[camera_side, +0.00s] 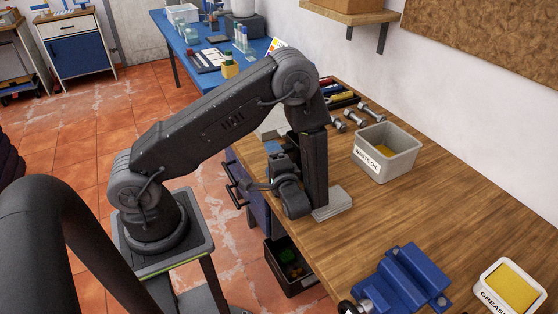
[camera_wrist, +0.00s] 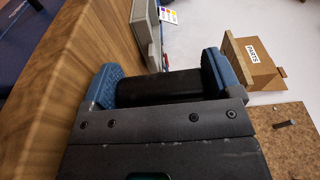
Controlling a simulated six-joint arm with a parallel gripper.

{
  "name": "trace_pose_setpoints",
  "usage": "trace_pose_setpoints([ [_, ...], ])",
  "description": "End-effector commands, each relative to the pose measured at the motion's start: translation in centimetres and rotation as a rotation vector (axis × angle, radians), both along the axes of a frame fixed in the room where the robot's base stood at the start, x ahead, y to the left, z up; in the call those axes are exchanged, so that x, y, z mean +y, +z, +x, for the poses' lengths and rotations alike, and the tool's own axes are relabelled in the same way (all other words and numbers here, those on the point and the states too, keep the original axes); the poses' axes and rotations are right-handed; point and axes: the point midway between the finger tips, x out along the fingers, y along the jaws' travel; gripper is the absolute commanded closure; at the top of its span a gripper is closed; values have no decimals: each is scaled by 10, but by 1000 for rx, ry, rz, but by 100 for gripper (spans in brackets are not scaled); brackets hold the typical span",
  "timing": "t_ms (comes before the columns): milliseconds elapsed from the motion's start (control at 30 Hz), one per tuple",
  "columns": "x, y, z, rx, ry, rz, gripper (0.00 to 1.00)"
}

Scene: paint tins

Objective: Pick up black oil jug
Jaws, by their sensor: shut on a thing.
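My gripper (camera_wrist: 160,72) shows in the wrist view with one blue finger on each side of a black object, the black oil jug (camera_wrist: 158,88). The fingers are shut on the jug, which fills the gap between them. Only a plain dark stretch of it shows; the rest is hidden by the gripper body. In the side view, my gripper (camera_side: 274,148) is by the left edge of the wooden bench, partly behind my arm, and the jug is mostly hidden there. I cannot tell whether the jug touches the bench.
A grey waste oil bin (camera_side: 401,161) stands on the bench (camera_side: 440,205), right of my arm, with dumbbell-shaped metal pieces (camera_side: 354,118) behind it. A blue vise (camera_side: 405,280) and a grease tub (camera_side: 510,288) are at the front. The bench between bin and vise is clear.

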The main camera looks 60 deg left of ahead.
Motion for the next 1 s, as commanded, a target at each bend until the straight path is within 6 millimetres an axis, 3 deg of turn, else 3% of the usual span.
trace_pose_setpoints([
  [300, 0, 40, 1, -9, 0, 2, 43],
  [700, 57, 90, -66, -4, 5, 2, 43],
  [1000, 75, 106, -87, -3, 2, 3, 43],
])
